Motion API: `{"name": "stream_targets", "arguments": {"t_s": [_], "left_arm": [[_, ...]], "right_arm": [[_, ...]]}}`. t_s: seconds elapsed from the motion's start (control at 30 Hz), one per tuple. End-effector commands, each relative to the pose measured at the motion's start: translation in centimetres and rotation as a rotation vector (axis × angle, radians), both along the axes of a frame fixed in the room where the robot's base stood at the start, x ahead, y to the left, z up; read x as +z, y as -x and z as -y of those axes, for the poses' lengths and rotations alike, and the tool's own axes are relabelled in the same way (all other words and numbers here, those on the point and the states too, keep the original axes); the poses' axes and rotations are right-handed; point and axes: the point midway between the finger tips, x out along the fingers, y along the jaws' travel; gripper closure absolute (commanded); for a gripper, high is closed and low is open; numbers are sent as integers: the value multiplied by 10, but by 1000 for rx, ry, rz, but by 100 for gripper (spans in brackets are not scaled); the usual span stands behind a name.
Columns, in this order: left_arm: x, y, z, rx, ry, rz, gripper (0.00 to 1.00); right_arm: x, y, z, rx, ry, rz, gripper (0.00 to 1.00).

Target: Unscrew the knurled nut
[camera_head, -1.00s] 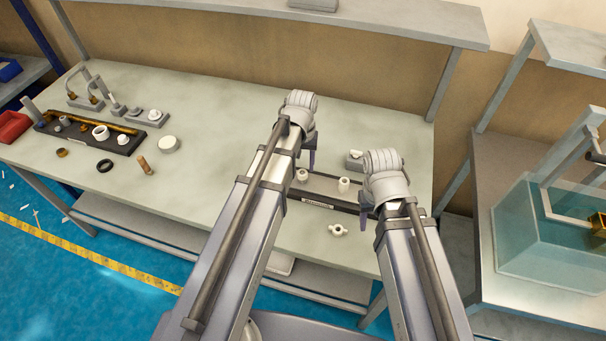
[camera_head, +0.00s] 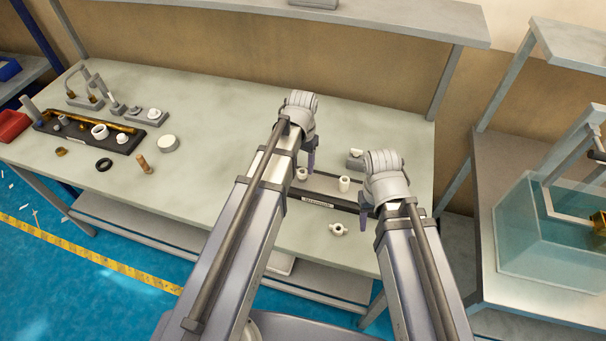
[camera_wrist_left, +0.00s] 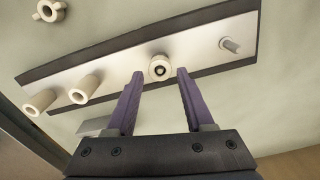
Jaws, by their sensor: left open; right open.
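A round cream piece with a dark centre, apparently the knurled nut (camera_wrist_left: 160,67), sits on a dark-edged plate (camera_wrist_left: 200,51) in the left wrist view. Its knurling is too small to make out. It also shows in the head view (camera_head: 302,174). My left gripper (camera_wrist_left: 159,76) is open, one purple finger to each side of the nut, with gaps visible. In the head view, one purple finger of my left gripper (camera_head: 310,157) points down beside the nut. My right gripper (camera_head: 365,196) is open at the plate's right end, partly hidden by its wrist.
A black tray of parts (camera_head: 75,135) stands at the left.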

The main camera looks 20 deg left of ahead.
Motion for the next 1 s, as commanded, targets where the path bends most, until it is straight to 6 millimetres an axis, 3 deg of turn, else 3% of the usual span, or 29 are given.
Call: {"name": "stream_targets", "arguments": {"t_s": [0.4, 0.7, 1.0], "left_arm": [[-23, 0, 0, 1, 0, 0, 47], [-23, 0, 0, 1, 0, 0, 47], [-23, 0, 0, 1, 0, 0, 80]], "right_arm": [[-23, 0, 0, 0, 0, 0, 50], [-23, 0, 0, 0, 0, 0, 50], [-23, 0, 0, 0, 0, 0, 50]]}}
